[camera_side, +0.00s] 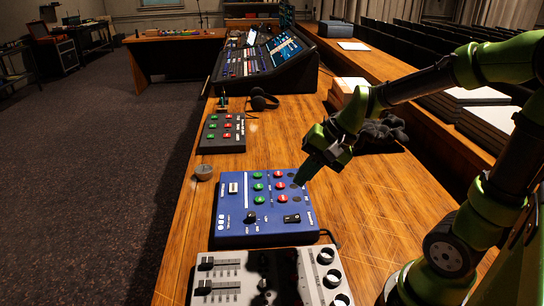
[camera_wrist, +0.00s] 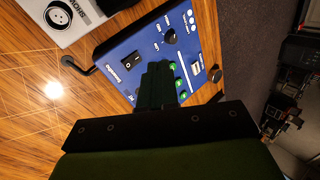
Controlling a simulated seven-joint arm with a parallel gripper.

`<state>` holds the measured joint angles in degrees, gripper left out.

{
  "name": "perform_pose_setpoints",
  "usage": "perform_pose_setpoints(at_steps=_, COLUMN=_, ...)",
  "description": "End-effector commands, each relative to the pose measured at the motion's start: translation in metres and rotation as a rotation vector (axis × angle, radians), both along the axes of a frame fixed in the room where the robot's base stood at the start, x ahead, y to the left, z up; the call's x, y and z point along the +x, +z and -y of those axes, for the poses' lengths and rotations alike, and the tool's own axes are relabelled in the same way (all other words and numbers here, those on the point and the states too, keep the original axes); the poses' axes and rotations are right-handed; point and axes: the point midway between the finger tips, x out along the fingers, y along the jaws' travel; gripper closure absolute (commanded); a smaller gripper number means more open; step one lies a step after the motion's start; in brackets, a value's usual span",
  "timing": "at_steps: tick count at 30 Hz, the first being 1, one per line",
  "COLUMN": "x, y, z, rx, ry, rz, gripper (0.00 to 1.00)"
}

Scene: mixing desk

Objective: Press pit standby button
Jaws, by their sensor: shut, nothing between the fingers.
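A blue control box (camera_side: 230,219) lies on the wooden desk, with green and red round buttons in rows, a black rocker switch (camera_side: 292,218) and a black knob (camera_side: 250,217). I cannot read which button is pit standby. My gripper (camera_side: 299,182) is shut and empty, its tips low at the box's right edge, close to the upper right end of the button rows. In the wrist view my gripper (camera_wrist: 158,72) points over the blue box (camera_wrist: 143,50) and hides part of its buttons. Green buttons (camera_wrist: 182,94) show beside the fingers. Contact cannot be told.
A grey box with red and green buttons (camera_side: 222,146) sits farther back. A grey fader unit (camera_side: 238,258) stands in front. A small round grey object (camera_side: 204,171), headphones (camera_side: 262,99) and a large mixing console (camera_side: 262,62) are also on the desk (camera_side: 281,131).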

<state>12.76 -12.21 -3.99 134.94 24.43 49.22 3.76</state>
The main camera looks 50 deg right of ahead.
Motion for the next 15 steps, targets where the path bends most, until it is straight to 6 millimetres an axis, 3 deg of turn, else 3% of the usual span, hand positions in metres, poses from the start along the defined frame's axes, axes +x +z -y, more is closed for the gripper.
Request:
perform_pose_setpoints(at_steps=8, x=0.065, y=-0.039, z=0.052, rx=0.348, ry=-0.494, rz=-0.084, gripper=1.00)
perform_pose_setpoints(at_steps=15, x=0.095, y=-0.032, z=0.068, rx=0.496, ry=-0.688, rz=-0.047, gripper=1.00)
